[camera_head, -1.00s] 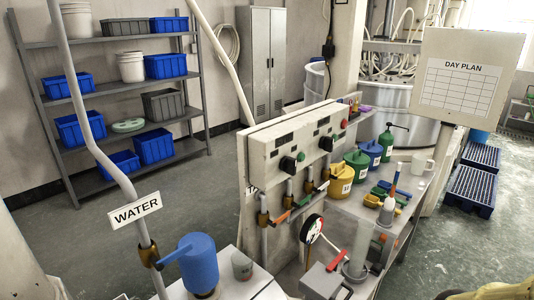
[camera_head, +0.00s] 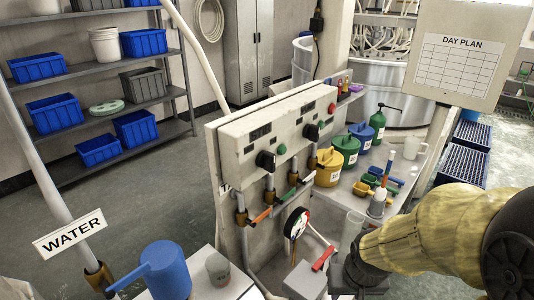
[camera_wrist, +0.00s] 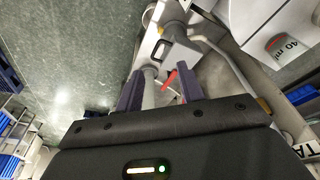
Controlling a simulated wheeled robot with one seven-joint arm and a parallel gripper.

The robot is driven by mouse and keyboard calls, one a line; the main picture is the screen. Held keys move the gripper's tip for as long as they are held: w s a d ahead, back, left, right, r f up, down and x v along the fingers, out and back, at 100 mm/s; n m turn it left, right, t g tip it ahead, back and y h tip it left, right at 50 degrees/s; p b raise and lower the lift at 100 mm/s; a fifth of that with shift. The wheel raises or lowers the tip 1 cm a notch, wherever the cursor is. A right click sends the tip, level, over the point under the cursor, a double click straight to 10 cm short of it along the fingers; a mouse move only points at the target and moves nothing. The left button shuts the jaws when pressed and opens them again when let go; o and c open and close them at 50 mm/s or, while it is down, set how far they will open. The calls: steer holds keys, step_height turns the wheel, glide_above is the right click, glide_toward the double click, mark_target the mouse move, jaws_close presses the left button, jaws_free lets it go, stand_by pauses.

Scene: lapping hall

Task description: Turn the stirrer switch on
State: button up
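The control panel (camera_head: 235,148) is a pale slanted box at the middle of the head view. It carries a black rotary knob (camera_head: 265,160) on the left, another black knob (camera_head: 311,132) on the right, a green button (camera_head: 282,149) and a red button (camera_head: 332,107). Its labels are too small to read, so I cannot tell which control is the stirrer switch. My gripper (camera_wrist: 160,90) is open and empty in the wrist view, its two fingers apart. In the head view my yellow-sleeved arm enters from the right, with the gripper end low and right of the panel, apart from it.
Below the panel are pipes with an orange lever (camera_head: 262,214) and a gauge (camera_head: 297,222). A yellow can (camera_head: 329,172), green can (camera_head: 346,150) and blue can (camera_head: 362,134) stand on the bench behind. A blue container (camera_head: 168,270) and WATER sign (camera_head: 70,234) are at front left.

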steer(key=w+d+r+n+t+y+p, duration=0.15)
steer(key=w+r+t, duration=0.25)
steer(key=w, duration=0.4)
steer(key=w+r+n+t+y+p, duration=0.1)
steer(key=w+r+n+t+p, duration=0.3)
steer(key=w, duration=0.5)
steer(key=s+a+r+n+y+p, duration=0.1)
steer(key=a+r+n+y+p, duration=0.1)
steer(key=a+r+n+y, duration=0.3)
step_height(320, 180, up, 5)
steer(key=y, duration=0.6)
steer(key=shift+a+f+y, duration=0.2)
steer(key=shift+a+y, duration=0.15)
steer(key=shift+a, duration=0.05)
